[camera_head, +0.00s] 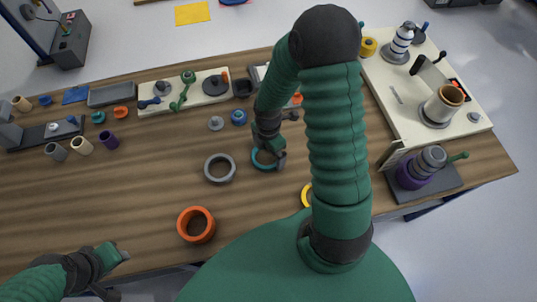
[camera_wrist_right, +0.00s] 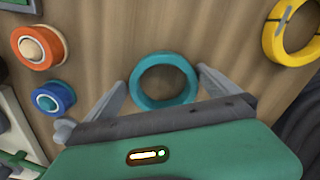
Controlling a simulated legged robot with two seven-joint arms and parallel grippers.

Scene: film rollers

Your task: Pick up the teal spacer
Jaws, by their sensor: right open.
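The teal spacer (camera_wrist_right: 137,92) is a flat ring on the wooden table. In the head view the teal spacer (camera_head: 262,164) is partly hidden by my right gripper (camera_head: 268,152). In the right wrist view my right gripper (camera_wrist_right: 162,88) is open, with one finger on each side of the ring and gaps between the fingers and its outer edge. Whether the fingertips touch the table I cannot tell. My left gripper (camera_head: 116,268) is at the lower left, over the table's front edge, far from the ring; its jaw state is unclear.
A grey ring (camera_head: 208,168) and an orange ring (camera_head: 182,224) lie left of the teal one. A yellow ring (camera_wrist_right: 290,54) lies to its right. Small blue (camera_wrist_right: 53,98) and orange (camera_wrist_right: 37,46) rollers stand near. A machine board (camera_head: 405,118) fills the right side.

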